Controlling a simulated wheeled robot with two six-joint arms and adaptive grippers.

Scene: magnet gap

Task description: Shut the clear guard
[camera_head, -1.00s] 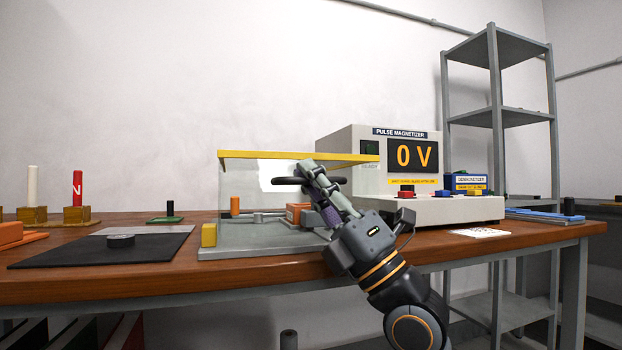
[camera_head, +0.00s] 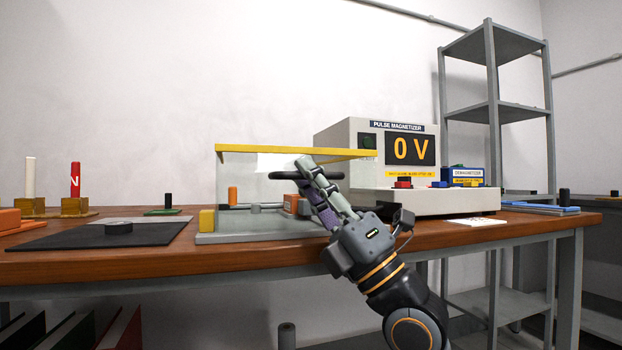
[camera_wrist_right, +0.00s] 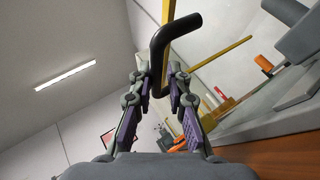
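The clear guard (camera_head: 245,175) stands on a grey base at the middle of the bench, with a yellow bar (camera_head: 295,151) along its top. It is see-through, so its exact position is hard to tell. A black handle (camera_head: 283,175) lies level below the yellow bar. My right gripper (camera_head: 320,170) is at the handle's right part. In the right wrist view the bent black handle (camera_wrist_right: 157,62) passes between the fingertips of my right gripper (camera_wrist_right: 159,75). The fingers stand apart, and contact with the handle is not clear. My left gripper is not in view.
The pulse magnetizer (camera_head: 350,160) reads 0 V and stands close on the right. A yellow block (camera_head: 207,220) sits at the base's left corner.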

